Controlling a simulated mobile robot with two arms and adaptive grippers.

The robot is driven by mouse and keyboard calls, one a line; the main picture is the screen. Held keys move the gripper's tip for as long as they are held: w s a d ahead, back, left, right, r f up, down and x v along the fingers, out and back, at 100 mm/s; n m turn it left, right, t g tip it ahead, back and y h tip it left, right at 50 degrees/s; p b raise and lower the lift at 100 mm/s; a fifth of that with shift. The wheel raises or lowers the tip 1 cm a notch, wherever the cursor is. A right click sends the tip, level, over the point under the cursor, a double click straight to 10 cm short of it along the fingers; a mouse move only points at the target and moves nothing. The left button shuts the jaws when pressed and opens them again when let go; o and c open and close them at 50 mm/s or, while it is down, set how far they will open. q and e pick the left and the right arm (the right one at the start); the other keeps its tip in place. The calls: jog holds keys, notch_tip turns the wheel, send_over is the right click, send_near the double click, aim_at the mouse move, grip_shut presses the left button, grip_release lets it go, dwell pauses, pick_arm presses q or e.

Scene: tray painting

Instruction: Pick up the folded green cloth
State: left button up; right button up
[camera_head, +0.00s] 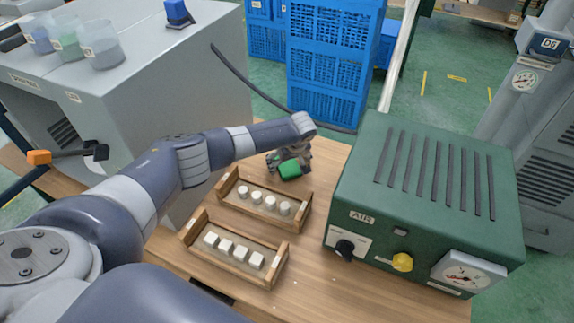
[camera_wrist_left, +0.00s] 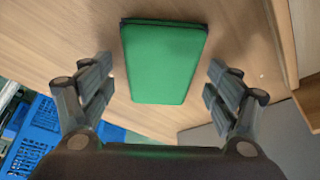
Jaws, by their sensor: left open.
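The folded green cloth (camera_head: 290,170) lies on the wooden table behind the two trays in the head view. In the left wrist view the cloth (camera_wrist_left: 163,62) is a flat dark-edged rectangle at the top middle. My left gripper (camera_wrist_left: 158,85) is open, its fingers spread to either side of the cloth with gaps on both sides. In the head view the left gripper (camera_head: 288,160) is above and around the cloth and hides part of it. Whether the fingers reach the table is hard to tell. My right gripper is not in view.
Two wooden trays, one with white cylinders (camera_head: 219,190) and one with white cubes (camera_head: 187,229), stand in front of the cloth. A green AIR machine (camera_head: 430,190) stands at right. A grey cabinet (camera_head: 215,70) is at left, blue crates (camera_head: 328,50) behind. Bare table (camera_head: 330,295) lies front right.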

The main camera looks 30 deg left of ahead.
pick_arm(q)
jog(key=c, duration=1.2)
jog(key=shift+r, duration=0.1)
